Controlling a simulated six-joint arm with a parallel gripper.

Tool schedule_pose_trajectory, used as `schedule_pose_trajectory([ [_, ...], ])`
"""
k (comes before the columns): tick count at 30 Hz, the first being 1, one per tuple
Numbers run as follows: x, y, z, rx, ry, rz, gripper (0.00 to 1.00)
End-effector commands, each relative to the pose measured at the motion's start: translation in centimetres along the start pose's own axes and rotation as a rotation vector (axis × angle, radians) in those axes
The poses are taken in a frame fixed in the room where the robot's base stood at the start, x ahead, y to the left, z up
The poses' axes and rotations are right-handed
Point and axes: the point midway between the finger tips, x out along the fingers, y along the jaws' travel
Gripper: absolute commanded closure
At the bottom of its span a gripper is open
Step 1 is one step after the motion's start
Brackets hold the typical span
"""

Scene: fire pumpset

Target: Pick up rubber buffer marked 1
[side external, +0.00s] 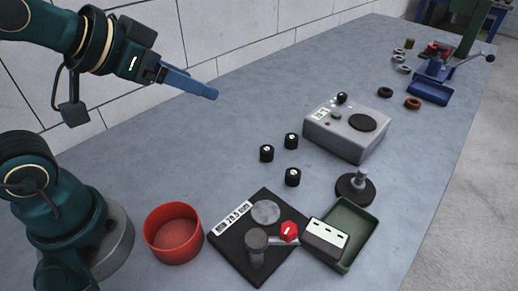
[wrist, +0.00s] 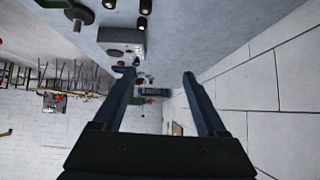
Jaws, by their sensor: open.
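Three small black cylindrical rubber buffers stand upright on the grey bench in the side view: one at left (side external: 266,154), one at the back (side external: 291,141) and one at the front (side external: 292,178). Each has a small white mark on top, too small for me to read which is 1. Black cylinders also show at the top of the wrist view, one of them (wrist: 141,23) below the others. My gripper (side external: 212,94) is up in the air, behind and left of the buffers, well apart from them. In the wrist view its two blue fingers (wrist: 157,73) are spread with nothing between them.
A grey box with a dark disc (side external: 345,133) stands right of the buffers. In front are a red bowl (side external: 174,248), a black gauge plate (side external: 237,252), a green tray (side external: 357,220) and a round black stand (side external: 355,190). A blue vise (side external: 430,88) is farther back. The bench's back left is clear beside the wall.

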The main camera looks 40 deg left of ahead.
Motion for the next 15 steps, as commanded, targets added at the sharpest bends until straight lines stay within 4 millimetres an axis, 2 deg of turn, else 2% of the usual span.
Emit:
schedule_pose_trajectory([
  [3,2.5,0.0,-3.8,0.025,0.130,-0.002,0.26],
  [6,4.7,0.3,-6.3,0.048,0.227,0.005,0.26],
  [10,7.6,0.9,-8.3,0.072,0.321,0.025,0.26],
  [15,11.6,1.9,-8.9,0.093,0.400,0.062,0.26],
])
